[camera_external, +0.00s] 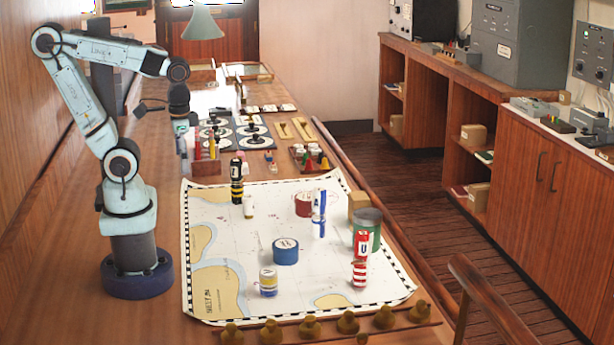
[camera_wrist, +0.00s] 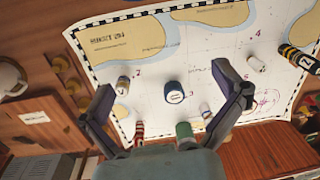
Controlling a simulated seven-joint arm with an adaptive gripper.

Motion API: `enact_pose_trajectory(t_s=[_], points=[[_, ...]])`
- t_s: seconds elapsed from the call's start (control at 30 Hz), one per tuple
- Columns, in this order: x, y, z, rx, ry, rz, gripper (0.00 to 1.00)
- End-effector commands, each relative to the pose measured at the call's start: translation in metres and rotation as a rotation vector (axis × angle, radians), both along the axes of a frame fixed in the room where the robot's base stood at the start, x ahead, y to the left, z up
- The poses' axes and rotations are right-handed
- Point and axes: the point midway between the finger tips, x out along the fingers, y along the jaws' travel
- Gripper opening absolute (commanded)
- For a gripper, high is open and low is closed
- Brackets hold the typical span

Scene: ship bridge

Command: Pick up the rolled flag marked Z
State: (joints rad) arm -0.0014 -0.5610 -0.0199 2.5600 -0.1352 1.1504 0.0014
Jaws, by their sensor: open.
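No letter Z is readable on any roll. A black-and-yellow rolled flag (camera_external: 237,183) stands upright at the chart's far left; it shows at the wrist view's right edge (camera_wrist: 299,58). A red-and-white roll (camera_external: 360,262) marked U stands front right, also in the wrist view (camera_wrist: 139,132). A blue-and-white roll (camera_external: 319,214) stands farther back. A short white, yellow and blue roll (camera_external: 268,282) stands near the front, and a small pale roll (camera_external: 249,207) beside the black-and-yellow one. My gripper (camera_wrist: 162,80) is open and empty, high above the chart.
The chart (camera_external: 225,225) also carries a blue tin (camera_external: 286,251), a red tin (camera_external: 304,204) and a green can (camera_external: 369,225). Several brass-coloured knobs (camera_external: 310,326) line the front edge. A pen holder (camera_external: 206,168) and dark panels (camera_external: 250,132) lie beyond the chart.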

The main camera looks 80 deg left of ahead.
Motion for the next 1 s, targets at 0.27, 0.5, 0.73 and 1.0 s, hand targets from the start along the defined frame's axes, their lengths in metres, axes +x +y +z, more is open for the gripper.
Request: enact_pose_trajectory(t_s=[0.27,0.5,0.73,1.0], points=[[0.0,0.0,0.0,0.0,0.0,0.0,0.71],[0.0,0.0,0.0,0.0,0.0,-0.032,0.71],[0.066,-0.004,0.049,0.011,-0.183,-0.34,0.71],[0.191,0.071,0.081,0.066,-0.252,-0.41,0.71]])
